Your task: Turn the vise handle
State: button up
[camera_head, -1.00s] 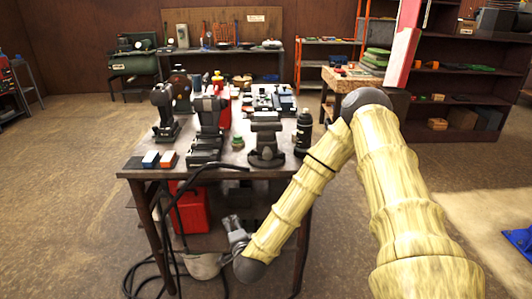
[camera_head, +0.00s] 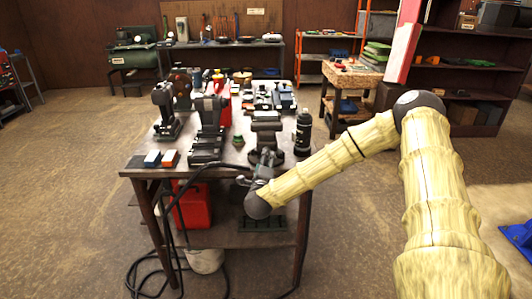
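The grey vise (camera_head: 267,124) stands at the front right of the workbench (camera_head: 230,171). Its jaws are at the top, and its lower front is partly covered by the end of my arm. The vise handle cannot be made out separately. My gripper (camera_head: 265,161) is at the bench's front edge, just below and in front of the vise. It is small and dark against the vise, so I cannot tell whether its fingers touch it or are open.
A black bottle (camera_head: 303,131) stands right of the vise, and a small green item (camera_head: 238,141) is to its left. Drill-like machines and blocks fill the bench's left. Floor is open at left.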

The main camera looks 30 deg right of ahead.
jog(key=shift+p+x, duration=0.75)
jog(key=shift+x, duration=2.05)
jog(key=c, duration=1)
